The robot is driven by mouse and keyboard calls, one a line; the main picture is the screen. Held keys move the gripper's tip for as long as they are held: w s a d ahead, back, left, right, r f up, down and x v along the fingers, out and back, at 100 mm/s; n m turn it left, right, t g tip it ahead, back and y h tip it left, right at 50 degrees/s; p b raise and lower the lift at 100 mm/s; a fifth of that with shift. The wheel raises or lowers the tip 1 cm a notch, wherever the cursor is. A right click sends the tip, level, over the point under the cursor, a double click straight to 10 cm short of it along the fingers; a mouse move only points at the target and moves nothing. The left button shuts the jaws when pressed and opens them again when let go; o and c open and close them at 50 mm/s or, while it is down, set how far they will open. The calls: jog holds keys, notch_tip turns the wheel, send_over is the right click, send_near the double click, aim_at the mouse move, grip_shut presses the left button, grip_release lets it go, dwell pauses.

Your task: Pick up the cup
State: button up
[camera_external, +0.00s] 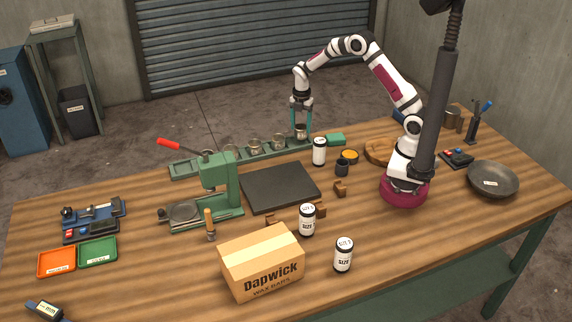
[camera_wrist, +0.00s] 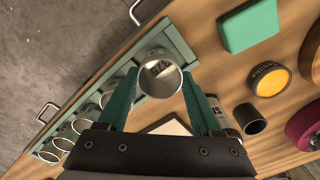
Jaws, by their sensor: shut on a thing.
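The cup (camera_wrist: 160,75) is a small metallic cylinder with an open rim and dark lettering inside. In the wrist view it sits between the two green fingers of my gripper (camera_wrist: 160,88), which is shut on it. In the external view the cup (camera_external: 301,132) is at the right end of a long green tray (camera_external: 205,163), with my gripper (camera_external: 301,124) reaching down around it from above. Whether its base touches the tray cannot be told. Several similar cups (camera_wrist: 113,97) stand in a row along the tray to the left.
A green block (camera_external: 335,140) lies just right of the tray. A white labelled can (camera_external: 319,152), a dark cup (camera_external: 342,167) and a yellow-topped tin (camera_external: 349,157) stand in front of it. A green lever press (camera_external: 220,185) and a black mat (camera_external: 280,187) are nearer the front.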

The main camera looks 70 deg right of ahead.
jog(key=s+d+r, duration=0.8)
jog(key=w+a+r+n, duration=0.2)
jog(key=w+a+n, duration=0.15)
jog(key=a, duration=0.65)
jog(key=w+a+r+n, duration=0.25)
jog(key=w+a, duration=0.25)
jog(key=a, duration=0.5)
jog(key=s+a+r+n, duration=0.1)
jog(key=a+n, duration=0.2)
jog(key=a, duration=0.6)
jog(key=a+r+n, duration=0.2)
jog(key=a+n, duration=0.1)
jog(key=a, duration=0.6)
jog(key=s+a+r+n, duration=0.25)
jog(key=s+a, duration=0.35)
jog(key=a, duration=0.4)
jog(key=s+a+r+n, duration=0.1)
jog(key=s+a+n, duration=0.4)
jog(key=a, duration=0.4)
jog(key=m, duration=0.2)
send_over(283, 245)
jog(key=shift+n, duration=0.25)
notch_tip(283, 245, down, 11)
jog(key=shift+r, duration=0.2)
jog(key=shift+f, duration=0.4)
